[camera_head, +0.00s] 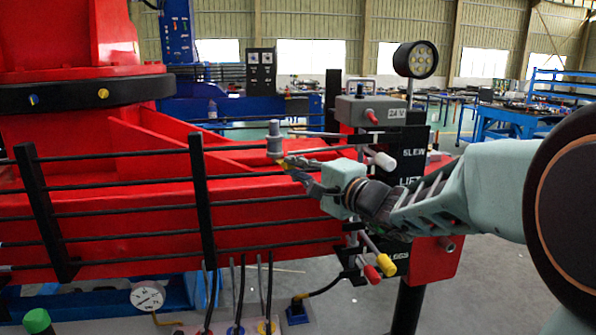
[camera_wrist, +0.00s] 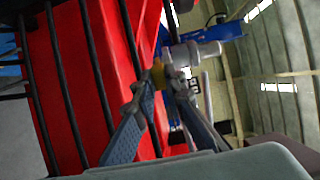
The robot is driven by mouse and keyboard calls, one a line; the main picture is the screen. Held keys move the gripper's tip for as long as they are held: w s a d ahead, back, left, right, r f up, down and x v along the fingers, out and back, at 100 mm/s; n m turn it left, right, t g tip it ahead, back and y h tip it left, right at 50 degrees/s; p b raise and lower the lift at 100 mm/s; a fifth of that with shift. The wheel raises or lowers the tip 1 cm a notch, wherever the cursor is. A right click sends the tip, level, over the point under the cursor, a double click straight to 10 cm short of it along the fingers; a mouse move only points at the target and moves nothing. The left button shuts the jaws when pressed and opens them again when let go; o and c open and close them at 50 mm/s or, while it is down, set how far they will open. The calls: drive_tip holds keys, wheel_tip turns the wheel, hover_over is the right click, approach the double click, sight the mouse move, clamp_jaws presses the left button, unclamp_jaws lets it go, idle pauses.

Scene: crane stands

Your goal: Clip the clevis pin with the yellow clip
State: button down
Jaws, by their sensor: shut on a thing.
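My gripper (camera_head: 291,168) reaches left from the arm toward the red crane frame. It is shut on the yellow clip (camera_head: 281,163), a small piece at the fingertips, mostly hidden by them. In the wrist view my fingers (camera_wrist: 165,88) close around the clip (camera_wrist: 158,73). The clevis pin appears to be the grey upright cylinder (camera_head: 274,138) just above the fingertips. It also shows as a grey cylinder (camera_wrist: 190,53) beside the clip in the wrist view. I cannot tell whether clip and pin touch.
Black horizontal hoses or rails (camera_head: 120,185) run along the red frame (camera_head: 160,150) at left. A grey 24 V box (camera_head: 370,110), a round lamp (camera_head: 415,60) and levers with red and yellow knobs (camera_head: 387,264) stand near my arm. A gauge (camera_head: 147,296) is low at left.

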drive_tip(key=shift+w+a+b, duration=0.45)
drive_tip(key=shift+w+b, duration=0.05)
drive_tip(key=c, duration=1.9)
unclamp_jaws()
drive_tip(key=b+v, duration=0.1)
drive_tip(key=v, duration=0.4)
drive_tip(key=shift+b, duration=0.4)
